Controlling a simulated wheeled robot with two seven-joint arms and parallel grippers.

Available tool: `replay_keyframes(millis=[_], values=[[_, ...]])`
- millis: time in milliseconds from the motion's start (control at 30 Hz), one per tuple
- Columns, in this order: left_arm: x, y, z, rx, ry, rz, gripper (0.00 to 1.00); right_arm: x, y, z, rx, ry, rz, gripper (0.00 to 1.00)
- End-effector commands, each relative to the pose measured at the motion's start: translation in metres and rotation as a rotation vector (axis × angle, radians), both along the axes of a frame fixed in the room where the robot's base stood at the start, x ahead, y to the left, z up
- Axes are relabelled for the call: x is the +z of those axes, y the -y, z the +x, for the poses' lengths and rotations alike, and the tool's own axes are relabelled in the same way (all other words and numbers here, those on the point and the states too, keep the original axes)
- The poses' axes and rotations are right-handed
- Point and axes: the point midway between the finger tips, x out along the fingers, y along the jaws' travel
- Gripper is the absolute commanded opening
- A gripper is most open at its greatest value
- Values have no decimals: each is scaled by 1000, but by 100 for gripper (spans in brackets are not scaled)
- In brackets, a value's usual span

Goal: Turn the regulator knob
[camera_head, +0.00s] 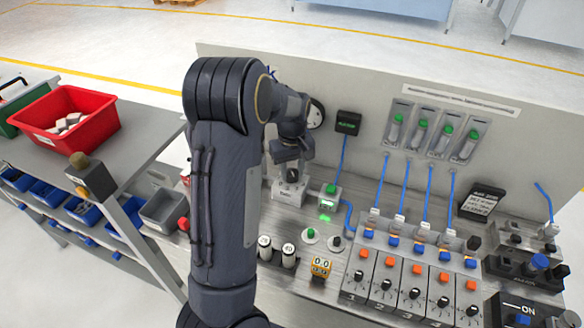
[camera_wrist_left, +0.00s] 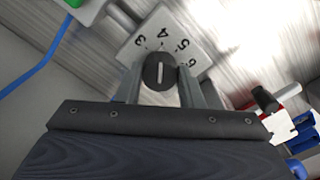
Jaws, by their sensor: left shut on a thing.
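The regulator knob (camera_wrist_left: 159,72) is a round black knob with a pale pointer line. In the head view, my left gripper (camera_head: 292,172) reaches down from above to the white regulator block (camera_head: 288,194) on the bench, and my forearm hides part of the bench. My right gripper is not in view.
A small box with a lit green display (camera_head: 327,204) stands just right of the regulator, with a blue hose beside it. A row of knob modules (camera_head: 412,285) fills the bench front. A grey back panel (camera_head: 370,75) rises behind. A red bin (camera_head: 65,122) stands on the left table.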

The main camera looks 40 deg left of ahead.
Motion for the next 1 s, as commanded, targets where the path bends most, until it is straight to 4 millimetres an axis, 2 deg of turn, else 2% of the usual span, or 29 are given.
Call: replay_keyframes(millis=[400, 1000], values=[[1, 0, 1, 216, 3, 2, 11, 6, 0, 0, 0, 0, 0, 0], [1, -1, 1, 256, 5, 2, 11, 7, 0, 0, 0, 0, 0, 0]])
